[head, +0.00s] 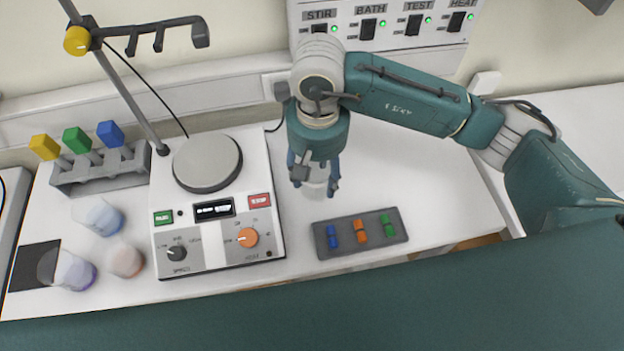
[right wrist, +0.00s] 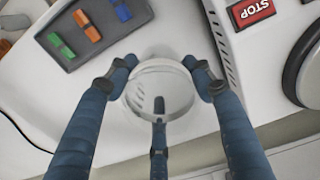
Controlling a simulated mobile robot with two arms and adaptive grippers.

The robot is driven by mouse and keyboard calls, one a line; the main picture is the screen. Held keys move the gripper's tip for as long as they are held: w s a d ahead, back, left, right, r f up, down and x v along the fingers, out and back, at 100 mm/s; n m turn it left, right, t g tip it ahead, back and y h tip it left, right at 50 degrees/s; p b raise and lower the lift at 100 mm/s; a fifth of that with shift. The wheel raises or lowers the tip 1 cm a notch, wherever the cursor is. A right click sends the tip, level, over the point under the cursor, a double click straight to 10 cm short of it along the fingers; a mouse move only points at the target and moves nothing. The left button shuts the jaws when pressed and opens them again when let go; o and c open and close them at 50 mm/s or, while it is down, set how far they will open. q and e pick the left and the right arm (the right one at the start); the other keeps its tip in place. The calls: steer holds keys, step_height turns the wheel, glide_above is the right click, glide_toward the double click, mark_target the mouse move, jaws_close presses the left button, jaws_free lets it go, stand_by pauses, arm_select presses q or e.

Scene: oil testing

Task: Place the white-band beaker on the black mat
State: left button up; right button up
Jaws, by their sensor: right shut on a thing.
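My right gripper (head: 314,174) is shut on a clear beaker (head: 316,189) with a whitish look, to the right of the hotplate. In the right wrist view the beaker's round rim (right wrist: 162,64) sits between the blue fingers; it looks empty. Whether its base touches the table is hard to tell. The black mat (head: 34,262) lies flat at the far left of the table. A beaker with purple contents (head: 76,272) stands at the mat's right side, overlapping it in the picture. My left gripper is not in view.
A blue-tinted beaker (head: 101,217) and an orange-tinted beaker (head: 126,260) stand between mat and hotplate (head: 206,229). A stand rod (head: 128,90) rises behind it. A rack (head: 90,172) with coloured-top items is back left. A grey tray (head: 347,245) holds small coloured pieces.

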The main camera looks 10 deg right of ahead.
mark_target(317, 187)
step_height(317, 187, down, 4)
steer(key=shift+r+p, duration=0.1)
steer(key=shift+p, duration=0.6)
steer(key=shift+f, duration=0.35)
steer(key=shift+f, duration=0.2)
steer(key=o, duration=0.9)
steer(key=shift+b, duration=0.3)
steer(key=shift+c, duration=0.2)
steer(key=o, duration=0.4)
steer(key=shift+o, duration=0.2)
steer(key=shift+r, duration=0.1)
